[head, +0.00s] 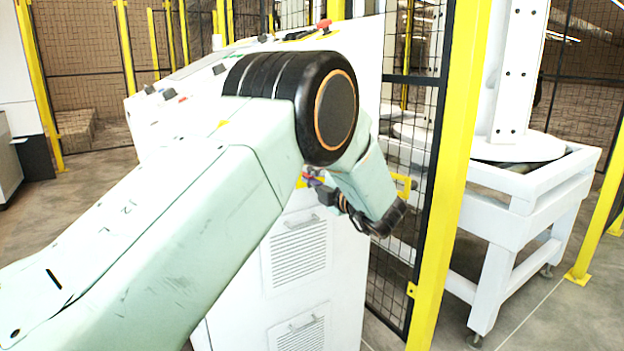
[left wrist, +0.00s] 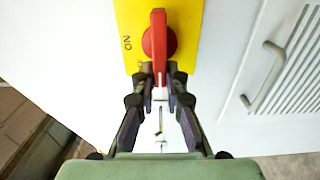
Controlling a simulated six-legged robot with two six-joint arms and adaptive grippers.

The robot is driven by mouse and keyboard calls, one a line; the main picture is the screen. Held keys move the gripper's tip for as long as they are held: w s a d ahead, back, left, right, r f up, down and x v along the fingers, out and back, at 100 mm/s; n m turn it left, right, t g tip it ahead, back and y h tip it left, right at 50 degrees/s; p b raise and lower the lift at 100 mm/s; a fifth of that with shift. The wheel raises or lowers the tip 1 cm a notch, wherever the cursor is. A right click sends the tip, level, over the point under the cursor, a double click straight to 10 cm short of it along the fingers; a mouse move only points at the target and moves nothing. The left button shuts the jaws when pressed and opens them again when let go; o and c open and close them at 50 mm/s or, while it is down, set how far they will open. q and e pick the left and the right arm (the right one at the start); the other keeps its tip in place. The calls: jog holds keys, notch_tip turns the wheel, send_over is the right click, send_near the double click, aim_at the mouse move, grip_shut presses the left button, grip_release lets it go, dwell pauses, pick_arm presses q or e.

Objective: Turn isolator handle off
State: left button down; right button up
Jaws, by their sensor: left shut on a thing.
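The red isolator handle (left wrist: 158,42) stands on a yellow plate (left wrist: 184,15) in the left wrist view. It lies along the picture's vertical, and the letters ON are printed on the plate to its left. My left gripper (left wrist: 160,80) is shut on the handle's lower end, one finger on each side. In the head view my left gripper (head: 318,186) is small and dark at the front of the white cabinet, partly hidden behind my own arm. The handle is mostly hidden there. My right gripper is in neither view.
The white cabinet (head: 345,270) has vented panels with handles; one vent handle (left wrist: 262,75) is right of the plate. A yellow fence post (head: 450,190) and black mesh stand just right of the cabinet. Beyond is a white machine frame (head: 510,215).

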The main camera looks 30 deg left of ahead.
pick_arm(q)
jog(key=shift+f, duration=0.2)
jog(key=c, duration=1.4)
grip_release()
jog(key=shift+r, duration=0.15)
jog(key=v, duration=1.2)
